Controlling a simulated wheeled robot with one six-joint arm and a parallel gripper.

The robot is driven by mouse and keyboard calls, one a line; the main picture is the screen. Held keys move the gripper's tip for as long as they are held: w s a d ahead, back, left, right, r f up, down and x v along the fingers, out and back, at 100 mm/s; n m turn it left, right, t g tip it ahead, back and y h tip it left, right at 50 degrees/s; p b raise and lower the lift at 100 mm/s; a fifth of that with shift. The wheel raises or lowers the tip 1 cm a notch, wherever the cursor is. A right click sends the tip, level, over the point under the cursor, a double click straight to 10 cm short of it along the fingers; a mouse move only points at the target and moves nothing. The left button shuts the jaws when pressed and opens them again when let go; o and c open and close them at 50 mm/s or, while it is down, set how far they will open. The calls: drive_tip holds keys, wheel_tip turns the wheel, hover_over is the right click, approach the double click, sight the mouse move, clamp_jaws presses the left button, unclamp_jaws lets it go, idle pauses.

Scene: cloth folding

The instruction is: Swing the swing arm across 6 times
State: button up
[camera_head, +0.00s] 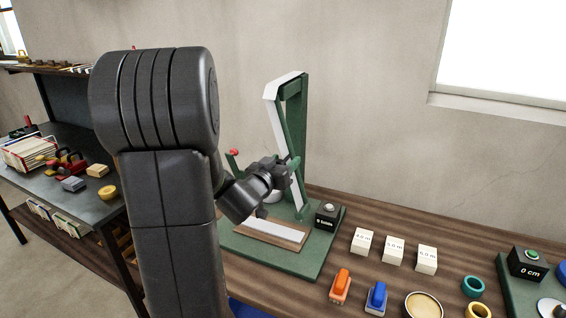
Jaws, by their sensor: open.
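A green stand (304,110) with a pale face rises from a green base plate (305,262) on the wooden bench. A red-tipped green rod (234,154) shows left of the stand, partly behind my arm; I cannot tell for certain whether it is the swing arm. My gripper (290,178) is open in front of the stand's lower part, close to it. Whether its jaws touch anything is hidden. A wood-framed pale plate (272,233) lies on the base below my gripper. A black box (328,216) with a pale button and small lettering sits at the base's right.
Three white blocks (393,250) stand right of the base. An orange clamp-like piece (341,286), a blue one (376,298) and a round dish (424,306) lie in front. Another green device (526,264) reading "0 cm" is at far right. A cluttered dark table (85,195) stands left.

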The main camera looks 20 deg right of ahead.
clamp_jaws()
drive_tip(key=w+a+m+b, duration=0.1)
drive_tip(key=w+a+m, duration=0.5)
drive_tip(key=w, duration=0.2)
drive_tip(key=shift+a+m+b, duration=0.3)
drive_tip(key=shift+a+m, duration=0.05)
drive_tip(key=shift+m, duration=0.05)
idle(0.3)
unclamp_jaws()
drive_tip(key=shift+a, duration=0.1)
drive_tip(key=shift+s+a, duration=0.1)
